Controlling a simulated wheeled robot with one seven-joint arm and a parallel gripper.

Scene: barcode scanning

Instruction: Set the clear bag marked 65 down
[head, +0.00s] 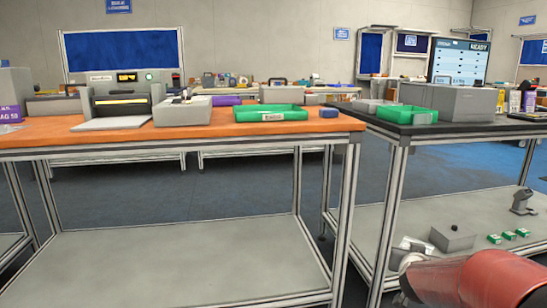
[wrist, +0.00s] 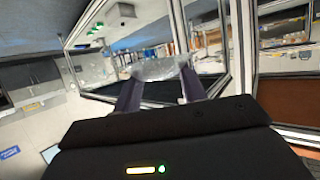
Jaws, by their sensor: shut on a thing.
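My gripper (wrist: 160,82) shows in the wrist view, its two dark fingers shut on a clear bag (wrist: 160,68). The bag spans the gap between the fingertips and looks see-through and pale. I cannot read a marking on it. In the head view my red arm enters at the lower right, by the lower shelf (head: 385,225) of the right-hand bench. My fingers and the bag cannot be made out clearly there. I cannot tell whether the bag touches any surface.
On that lower shelf are a grey box (head: 452,238), several small green-and-white boxes (head: 508,235) and a handheld scanner (head: 523,201). The orange bench (head: 250,128) holds a green tray (head: 270,112) and a printer. Its lower shelf (head: 180,262) is bare. Metal bench legs (head: 390,220) stand near my arm.

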